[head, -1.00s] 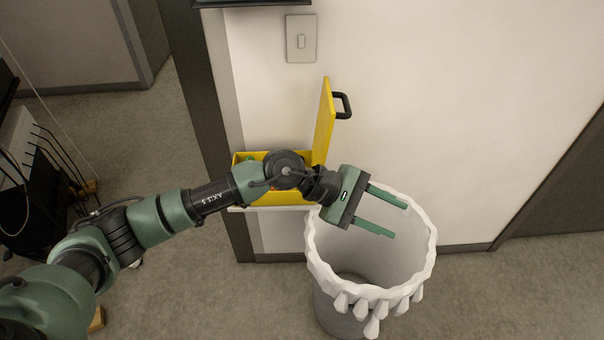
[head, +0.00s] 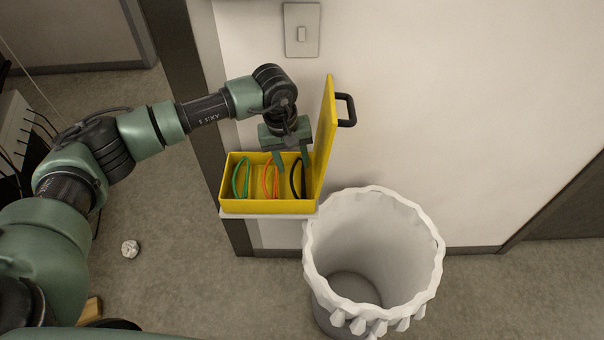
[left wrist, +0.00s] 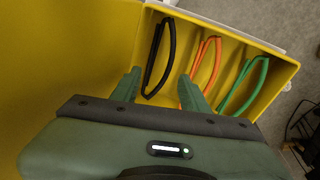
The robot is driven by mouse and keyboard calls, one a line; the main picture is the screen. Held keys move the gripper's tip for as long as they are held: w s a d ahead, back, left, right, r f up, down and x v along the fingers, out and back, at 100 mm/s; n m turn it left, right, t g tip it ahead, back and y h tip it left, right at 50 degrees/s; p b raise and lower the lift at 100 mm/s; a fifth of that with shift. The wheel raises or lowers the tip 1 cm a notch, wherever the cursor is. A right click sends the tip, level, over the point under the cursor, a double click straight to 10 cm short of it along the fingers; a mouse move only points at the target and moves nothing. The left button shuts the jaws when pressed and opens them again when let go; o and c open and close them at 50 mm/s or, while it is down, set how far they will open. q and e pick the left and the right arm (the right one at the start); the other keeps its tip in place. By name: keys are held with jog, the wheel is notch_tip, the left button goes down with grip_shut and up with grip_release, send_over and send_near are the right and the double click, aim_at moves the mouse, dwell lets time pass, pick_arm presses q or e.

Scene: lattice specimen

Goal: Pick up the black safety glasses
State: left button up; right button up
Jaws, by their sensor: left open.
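The black safety glasses (head: 296,178) stand in the rightmost slot of the open yellow case, beside the lid. In the left wrist view they (left wrist: 171,46) are at the top middle, and their near end lies between my finger tips. My left gripper (head: 292,164) is open and points down into the case. In the left wrist view its fingers (left wrist: 159,80) are on either side of the black pair, with visible gaps. The right finger is close to the orange glasses (left wrist: 207,55). I cannot tell how deep the tips are. My right gripper is not in view.
Orange (head: 265,182) and green glasses (head: 236,180) stand in the other slots of the yellow case (head: 268,206). Its lid (head: 325,135) is raised on the right. The case rests on a small wall shelf. A white-lined bin (head: 372,250) stands at the lower right.

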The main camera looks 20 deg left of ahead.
aim_at(297, 177)
pick_arm(q)
jog(key=f, duration=0.3)
jog(key=shift+s+d+p, duration=0.1)
jog(key=shift+d+p, duration=0.2)
jog(key=shift+p, duration=0.1)
jog(key=f, duration=0.3)
jog(key=shift+w+d+f, duration=0.15)
jog(key=shift+w+f, duration=0.05)
jog(key=shift+w, duration=0.2)
jog(key=shift+f, duration=0.1)
jog(key=c, duration=0.9)
grip_shut()
pick_arm(e)
jog(key=s, duration=0.1)
jog(key=s+r, duration=0.1)
jog(key=shift+s, duration=0.4)
jog(key=shift+s, duration=0.1)
jog(key=shift+r, duration=0.1)
